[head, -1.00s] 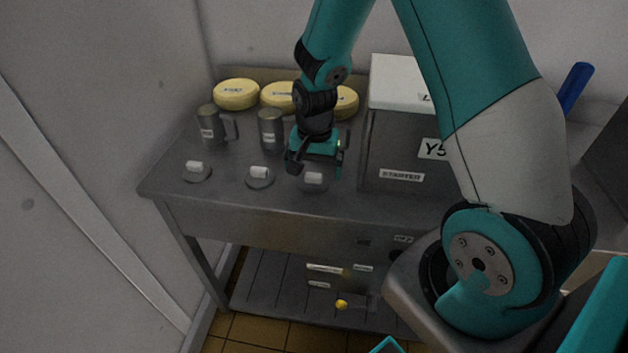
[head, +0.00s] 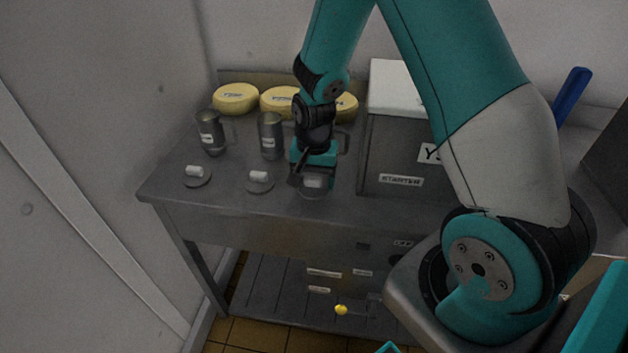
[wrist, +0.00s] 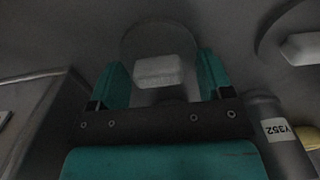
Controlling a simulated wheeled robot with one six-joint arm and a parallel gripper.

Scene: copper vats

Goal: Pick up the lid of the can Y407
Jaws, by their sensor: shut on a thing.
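Three grey round lids with white knobs lie on the steel table (head: 225,195). My gripper (head: 312,182) is at the rightmost lid (head: 312,193), pointing down, shut on its white knob. In the wrist view this lid (wrist: 160,35) and its knob (wrist: 160,72) sit between the two teal fingers of my gripper (wrist: 160,80). The writing on the knob is too faint to read. The lid appears to be still on the tabletop. The can behind my gripper is mostly hidden, so I cannot read a Y407 label.
A left can (head: 210,132) and a middle can (head: 270,136) stand open behind the left lid (head: 197,177) and middle lid (head: 260,181). The wrist view shows a can labelled Y352 (wrist: 277,130). A grey STARTER box (head: 385,160) stands close right. Yellow cheeses (head: 236,98) lie behind.

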